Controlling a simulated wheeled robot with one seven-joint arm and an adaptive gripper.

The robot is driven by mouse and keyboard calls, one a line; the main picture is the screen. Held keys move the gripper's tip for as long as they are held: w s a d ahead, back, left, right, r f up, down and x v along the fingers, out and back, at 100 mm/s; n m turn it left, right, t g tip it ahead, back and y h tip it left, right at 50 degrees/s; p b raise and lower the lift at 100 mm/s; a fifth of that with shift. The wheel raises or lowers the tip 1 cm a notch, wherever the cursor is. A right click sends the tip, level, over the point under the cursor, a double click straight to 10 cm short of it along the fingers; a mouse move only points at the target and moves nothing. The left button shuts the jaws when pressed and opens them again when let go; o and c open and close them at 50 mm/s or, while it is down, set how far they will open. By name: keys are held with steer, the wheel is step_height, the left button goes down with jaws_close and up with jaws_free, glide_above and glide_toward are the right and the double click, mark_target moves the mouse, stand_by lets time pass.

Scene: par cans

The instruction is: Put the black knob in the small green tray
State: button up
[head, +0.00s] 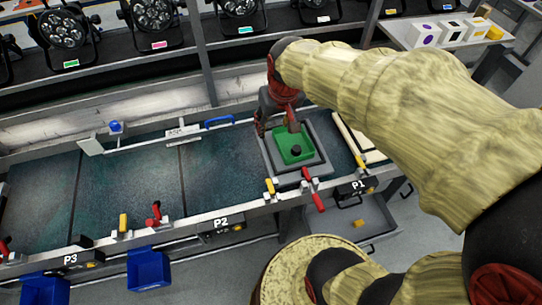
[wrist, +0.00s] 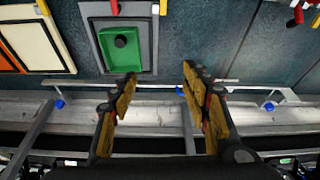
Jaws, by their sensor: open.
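The small green tray (head: 283,158) sits in a grey square holder on the bench, near the P1 label. The black knob (head: 296,151) is inside the green tray, towards its front side. In the wrist view, the knob (wrist: 121,41) rests within the tray (wrist: 121,62), clear of the fingers. My gripper (head: 277,122) is above the back edge of the tray. In the wrist view, my gripper (wrist: 161,74) is open with nothing between its fingers, which lie to the right of and below the tray in the picture.
A rail with clamps (head: 140,215) runs along the bench front, with red and yellow handles near the tray. Another rail with a blue handle (head: 219,121) runs behind. Several stage lights (head: 152,14) stand on the back shelf. Dark mats left of the tray are clear.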

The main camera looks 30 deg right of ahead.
steer(key=s+a+r+n+t, duration=0.1)
steer(key=s+a+r, duration=0.2)
steer(key=s, duration=0.3)
steer(key=s+a+r+n+t, duration=0.1)
steer(key=s+a+r, duration=0.1)
steer(key=s+a, duration=0.4)
steer(key=shift+s+r+y, duration=0.4)
steer(key=shift+s, duration=0.05)
steer(key=shift+d, duration=0.1)
steer(key=shift+c, duration=1.1)
